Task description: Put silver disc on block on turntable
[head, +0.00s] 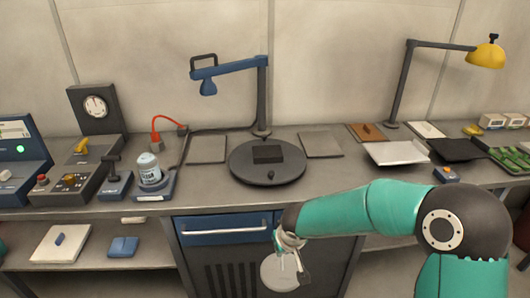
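A round dark turntable (250,172) lies on the counter at the middle of the head view. A dark rectangular block (267,154) sits on it, with nothing on its top. My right gripper (293,258) is in front of the cabinet, below the counter's front edge and below the turntable in the picture. It appears shut on a pale silver disc (280,274), whose round face shows towards me. The fingers hide part of the disc's upper right side. My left gripper is out of view.
A blue lamp arm (228,70) stands behind the turntable. Flat grey plates (207,149) and (320,145) lie on either side. A can on a stand (150,170) is at left, a pale tray (396,152) at right. The counter's front edge lies above my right gripper.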

